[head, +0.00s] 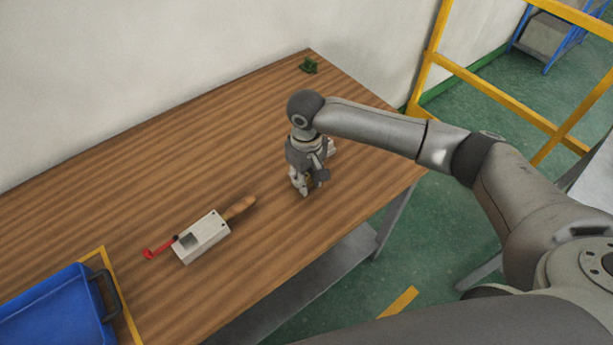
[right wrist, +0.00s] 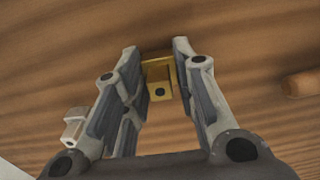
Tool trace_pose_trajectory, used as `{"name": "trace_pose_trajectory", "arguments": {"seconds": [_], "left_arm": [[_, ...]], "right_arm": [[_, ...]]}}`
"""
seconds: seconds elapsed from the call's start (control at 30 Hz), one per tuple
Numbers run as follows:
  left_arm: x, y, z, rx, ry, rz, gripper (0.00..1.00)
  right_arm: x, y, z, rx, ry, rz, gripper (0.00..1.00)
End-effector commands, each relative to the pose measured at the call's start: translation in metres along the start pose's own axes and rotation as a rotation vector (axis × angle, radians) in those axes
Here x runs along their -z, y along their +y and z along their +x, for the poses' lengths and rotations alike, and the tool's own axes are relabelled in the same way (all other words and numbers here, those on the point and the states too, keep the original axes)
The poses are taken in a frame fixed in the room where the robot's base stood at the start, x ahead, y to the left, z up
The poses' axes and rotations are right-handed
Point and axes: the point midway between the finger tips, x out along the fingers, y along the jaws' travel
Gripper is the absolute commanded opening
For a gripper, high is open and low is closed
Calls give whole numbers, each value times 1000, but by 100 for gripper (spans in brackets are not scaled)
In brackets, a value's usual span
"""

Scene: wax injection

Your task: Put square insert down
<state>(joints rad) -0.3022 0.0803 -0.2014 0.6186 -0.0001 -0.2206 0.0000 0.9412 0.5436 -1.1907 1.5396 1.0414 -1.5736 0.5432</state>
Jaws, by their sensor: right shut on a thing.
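The square insert (right wrist: 158,90) is a small brass-coloured block with a dark hole, between the fingertips of my right gripper (right wrist: 158,55) in the right wrist view. In the head view my right gripper (head: 307,188) points down, low over the wooden table near its right part. It is shut on the insert, which is mostly hidden by the fingers there. I cannot tell whether the insert touches the table. My left gripper is not in view.
A grey mould block (head: 205,237) with a square opening, wooden handle (head: 240,208) and red lever (head: 158,249) lies left of the gripper. A blue crate (head: 55,312) stands at the lower left. A small green object (head: 308,65) sits at the far corner.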

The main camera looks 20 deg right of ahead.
Motion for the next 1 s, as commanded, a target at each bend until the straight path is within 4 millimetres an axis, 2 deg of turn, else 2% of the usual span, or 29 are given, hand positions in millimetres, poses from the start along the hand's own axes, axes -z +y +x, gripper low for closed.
{"name": "trace_pose_trajectory", "arguments": {"seconds": [0.07, 0.1, 0.23, 0.53, 0.67, 0.77, 1.0], "left_arm": [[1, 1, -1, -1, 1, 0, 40], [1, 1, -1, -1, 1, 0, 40], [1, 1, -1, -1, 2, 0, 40], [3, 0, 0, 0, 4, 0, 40], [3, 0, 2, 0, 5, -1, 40], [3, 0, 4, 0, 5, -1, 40], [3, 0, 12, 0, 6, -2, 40]], "right_arm": [[0, 0, 2, 1, 0, 0, 0], [0, 0, 2, 1, 0, 0, 30], [0, 0, 2, 0, 0, 0, 47], [0, 0, 2, 0, 0, 0, 48], [1, 0, -6, 1, 2, 0, 48], [1, 0, -20, 2, 4, -1, 48], [1, 0, -72, 1, 5, -1, 48]]}}
